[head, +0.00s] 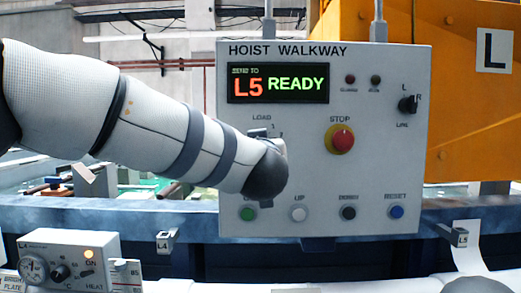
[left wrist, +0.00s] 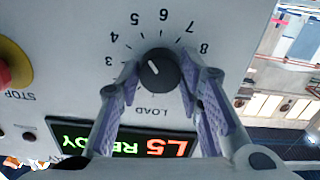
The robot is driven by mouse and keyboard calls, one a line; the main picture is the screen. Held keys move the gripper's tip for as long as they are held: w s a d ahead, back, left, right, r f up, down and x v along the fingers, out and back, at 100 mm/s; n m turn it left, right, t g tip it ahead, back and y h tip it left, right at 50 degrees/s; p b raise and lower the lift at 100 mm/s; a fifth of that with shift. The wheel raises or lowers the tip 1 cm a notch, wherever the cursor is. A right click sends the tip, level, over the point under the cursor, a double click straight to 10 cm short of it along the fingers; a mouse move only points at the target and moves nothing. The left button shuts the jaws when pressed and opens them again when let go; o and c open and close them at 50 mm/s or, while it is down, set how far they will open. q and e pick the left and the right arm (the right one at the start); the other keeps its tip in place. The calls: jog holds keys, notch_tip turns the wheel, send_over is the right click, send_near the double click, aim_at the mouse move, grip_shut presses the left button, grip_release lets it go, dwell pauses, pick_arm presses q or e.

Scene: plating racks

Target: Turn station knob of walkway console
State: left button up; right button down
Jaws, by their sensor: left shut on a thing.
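The grey walkway console (head: 390,140) faces me in the head view, headed HOIST WALKWAY. Its display (head: 278,83) reads L5 READY. In the left wrist view, which is upside down, the black station knob (left wrist: 158,68) sits inside a ring of numbers, with 3 to 8 readable. Its white mark points to the upper left, roughly toward 4 or 5. My left gripper (left wrist: 160,74) has one finger on each side of the knob and is shut on it. In the head view my left forearm and wrist hide the knob. My right gripper is in neither view.
A red STOP button (head: 340,139) is right of my left wrist. A black selector (head: 408,104) and a row of push buttons, including a blue one (head: 396,212), are also on the panel. A heater box (head: 65,262) stands lower left. A blue rail (head: 460,212) runs behind.

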pick_arm(q)
jog(key=shift+n, duration=2.1)
jog(key=o, duration=1.2)
jog(key=s, duration=1.2)
